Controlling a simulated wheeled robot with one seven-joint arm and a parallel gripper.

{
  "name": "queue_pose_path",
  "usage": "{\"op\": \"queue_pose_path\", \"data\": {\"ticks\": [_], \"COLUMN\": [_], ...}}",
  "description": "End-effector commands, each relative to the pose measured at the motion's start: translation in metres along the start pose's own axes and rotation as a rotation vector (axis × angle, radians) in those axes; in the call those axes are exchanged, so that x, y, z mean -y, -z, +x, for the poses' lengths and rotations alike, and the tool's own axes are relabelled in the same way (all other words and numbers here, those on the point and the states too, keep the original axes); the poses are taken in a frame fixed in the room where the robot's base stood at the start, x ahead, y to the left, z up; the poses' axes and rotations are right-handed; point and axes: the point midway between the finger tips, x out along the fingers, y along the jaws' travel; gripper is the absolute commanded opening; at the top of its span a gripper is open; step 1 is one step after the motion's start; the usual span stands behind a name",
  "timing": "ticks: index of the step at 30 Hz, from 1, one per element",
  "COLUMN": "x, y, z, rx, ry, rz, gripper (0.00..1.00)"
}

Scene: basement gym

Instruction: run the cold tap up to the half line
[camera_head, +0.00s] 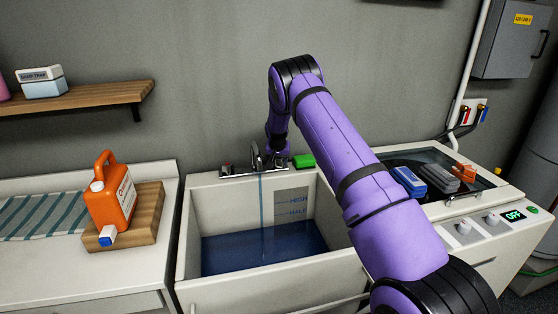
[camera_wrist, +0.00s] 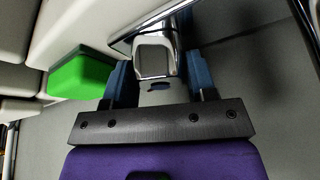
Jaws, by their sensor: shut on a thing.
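The tap (camera_head: 257,158) stands at the back rim of the sink (camera_head: 188,215), and a thin stream of water (camera_head: 262,205) falls from it. Blue water (camera_head: 240,248) covers the sink bottom; its surface lies a little below the HALF mark (camera_head: 298,212) on the back wall. The HIGH mark (camera_head: 299,200) is above that. My gripper (camera_wrist: 155,72) is shut on a chrome tap handle (camera_wrist: 153,52), with a blue finger on each side. In the head view my gripper (camera_head: 277,158) is at the right end of the tap, partly hidden by my arm.
A green block (camera_head: 304,161) lies on the rim close right of my gripper; it also shows in the wrist view (camera_wrist: 80,75). An orange jug (camera_head: 110,203) stands on a wooden board left. Right is a glass-topped unit (camera_head: 432,158) with several blocks.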

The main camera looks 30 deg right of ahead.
Motion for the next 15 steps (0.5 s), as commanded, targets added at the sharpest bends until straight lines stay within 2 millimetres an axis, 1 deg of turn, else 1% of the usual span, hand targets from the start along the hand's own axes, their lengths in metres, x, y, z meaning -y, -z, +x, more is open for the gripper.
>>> {"op": "queue_pose_path", "data": {"ticks": [6, 15], "x": [0.0001, -0.0001], "y": [0.0003, 0.0001], "z": [-0.0002, -0.0001], "rx": [0.0, 0.0], "ry": [-0.017, -0.021], "rz": [0.042, 0.05], "gripper": [0.28, 0.28]}}
